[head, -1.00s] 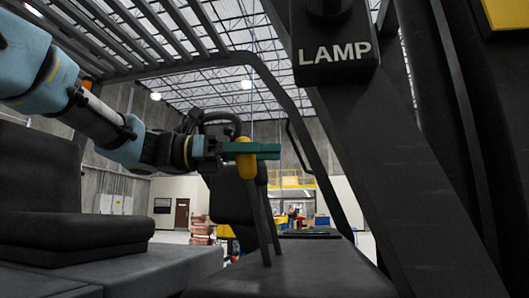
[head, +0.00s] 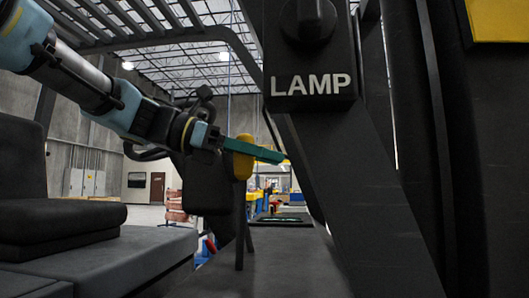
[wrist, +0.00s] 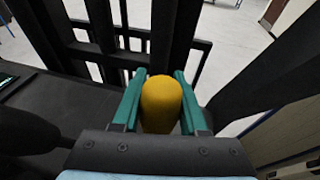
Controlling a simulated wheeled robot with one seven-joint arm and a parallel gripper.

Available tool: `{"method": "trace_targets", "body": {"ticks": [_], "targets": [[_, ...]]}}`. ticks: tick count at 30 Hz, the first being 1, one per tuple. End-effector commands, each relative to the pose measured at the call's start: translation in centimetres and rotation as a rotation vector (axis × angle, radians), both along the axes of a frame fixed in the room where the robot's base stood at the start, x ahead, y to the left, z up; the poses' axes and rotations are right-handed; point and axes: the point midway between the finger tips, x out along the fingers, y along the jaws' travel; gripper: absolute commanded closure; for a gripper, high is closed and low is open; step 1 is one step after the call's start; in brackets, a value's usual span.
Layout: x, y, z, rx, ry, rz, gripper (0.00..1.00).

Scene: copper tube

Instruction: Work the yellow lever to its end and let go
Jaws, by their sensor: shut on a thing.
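The yellow lever knob (head: 243,158) tops a dark shaft (head: 240,225) that rises from a dark flat console, and the shaft looks close to upright. My gripper (head: 256,151) has green fingers and is shut on the knob. In the wrist view the yellow knob (wrist: 161,104) sits between the two green fingers (wrist: 158,101), one on each side. The lower part of the lever is hidden in the wrist view.
A dark post with a box marked LAMP (head: 310,85) and a round switch stands close at the right. A dark seat (head: 65,215) is at the left. A steering wheel (head: 150,150) shows behind my arm. An overhead guard of bars spans the top.

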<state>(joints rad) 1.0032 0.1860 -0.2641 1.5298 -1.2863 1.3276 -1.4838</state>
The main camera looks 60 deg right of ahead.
Motion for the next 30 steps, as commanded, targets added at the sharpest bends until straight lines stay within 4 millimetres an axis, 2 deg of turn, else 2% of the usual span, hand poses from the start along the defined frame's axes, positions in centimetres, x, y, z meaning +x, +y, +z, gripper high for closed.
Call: {"method": "trace_targets", "body": {"ticks": [1, 9, 19, 23, 30], "targets": [[-0.1, 0.0, 0.2, -0.003, 0.000, -0.002, 0.56], [-0.1, 0.0, 0.1, -0.004, 0.001, -0.002, 0.28], [0.5, 0.2, 0.2, -0.003, 0.000, 0.002, 0.28], [2.1, 1.1, 0.7, -0.006, -0.001, 0.006, 0.28], [6.0, 3.5, 1.9, -0.005, 0.000, 0.009, 0.28]]}}
